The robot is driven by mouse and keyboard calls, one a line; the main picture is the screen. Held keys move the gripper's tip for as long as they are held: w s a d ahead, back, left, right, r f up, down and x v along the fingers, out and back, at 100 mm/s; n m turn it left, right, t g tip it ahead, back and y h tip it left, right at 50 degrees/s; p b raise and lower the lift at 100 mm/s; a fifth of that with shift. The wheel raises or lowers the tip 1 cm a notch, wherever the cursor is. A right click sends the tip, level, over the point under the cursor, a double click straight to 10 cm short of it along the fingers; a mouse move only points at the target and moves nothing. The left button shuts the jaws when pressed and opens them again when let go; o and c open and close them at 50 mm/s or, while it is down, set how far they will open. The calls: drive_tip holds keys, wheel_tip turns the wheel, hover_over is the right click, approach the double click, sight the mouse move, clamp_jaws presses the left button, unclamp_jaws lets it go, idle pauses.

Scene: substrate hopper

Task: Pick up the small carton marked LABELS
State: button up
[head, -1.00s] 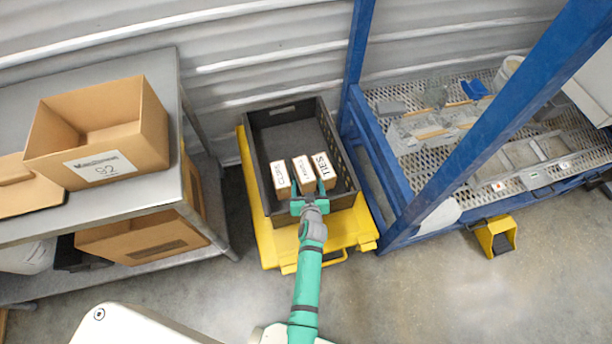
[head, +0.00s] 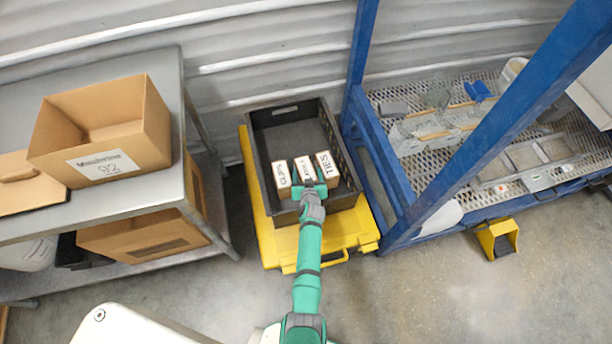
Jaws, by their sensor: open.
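Three small cartons stand side by side at the front of a dark grey crate (head: 272,117). The left one reads CLIPS (head: 282,176) and the right one TIES (head: 327,163). The middle carton, the LABELS carton (head: 304,165), has smaller print that is hard to read here. My green gripper (head: 309,184) is open over the near end of the middle carton, with its fingers near that carton's two sides. It hides the near part of the middle carton. I cannot tell whether the fingers touch any carton.
The crate rests on a yellow base (head: 345,240), and its back part is empty. A grey shelf with cardboard boxes (head: 105,130) stands at left. A blue frame (head: 385,165) with a mesh table stands close at right.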

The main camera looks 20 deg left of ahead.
drive_tip(key=shift+c, duration=0.4)
drive_tip(key=c, duration=1.4)
